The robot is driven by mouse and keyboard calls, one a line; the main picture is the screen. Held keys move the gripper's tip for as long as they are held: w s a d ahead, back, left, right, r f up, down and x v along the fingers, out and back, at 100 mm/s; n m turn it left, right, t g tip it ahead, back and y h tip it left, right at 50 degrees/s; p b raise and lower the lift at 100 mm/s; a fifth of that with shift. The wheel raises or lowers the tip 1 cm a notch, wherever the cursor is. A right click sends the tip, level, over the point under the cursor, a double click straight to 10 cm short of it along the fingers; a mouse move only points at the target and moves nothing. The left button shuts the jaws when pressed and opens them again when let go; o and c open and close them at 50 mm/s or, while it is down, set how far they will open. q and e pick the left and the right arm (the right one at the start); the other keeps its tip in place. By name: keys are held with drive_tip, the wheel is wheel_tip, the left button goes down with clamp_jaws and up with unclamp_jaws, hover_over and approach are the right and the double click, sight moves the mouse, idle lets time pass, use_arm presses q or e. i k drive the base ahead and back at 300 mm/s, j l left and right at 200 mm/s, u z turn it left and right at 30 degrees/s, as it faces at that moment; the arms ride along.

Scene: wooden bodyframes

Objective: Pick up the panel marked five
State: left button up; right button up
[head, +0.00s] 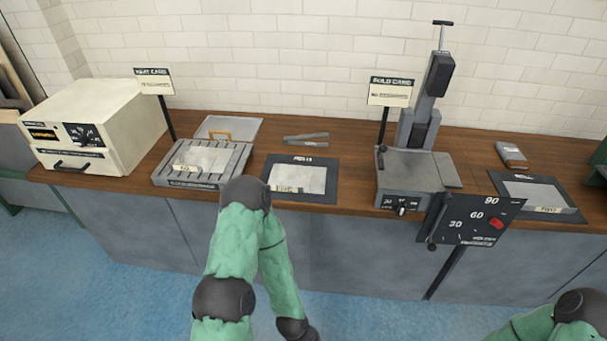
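Three light panels with small tags lie on the counter. One panel (205,158) rests on the grey slotted rack at the left. Another panel (299,176) lies on a dark mat in the middle. A third panel (537,193) lies on a dark mat at the right. Only a bit of my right arm shows at the bottom right. Neither gripper is in view.
A cream oven-like box (95,125) stands at the far left. A grey press (410,165) with a tall column stands right of centre. A dial board (470,218) juts out before the counter (345,150). Sign posts stand behind the rack and press.

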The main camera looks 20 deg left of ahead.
sight(287, 178)
drive_tip(key=j+z, duration=0.35)
drive_tip(key=j, duration=0.45)
drive_tip(key=j+z, duration=0.35)
drive_tip(key=j, duration=0.5)
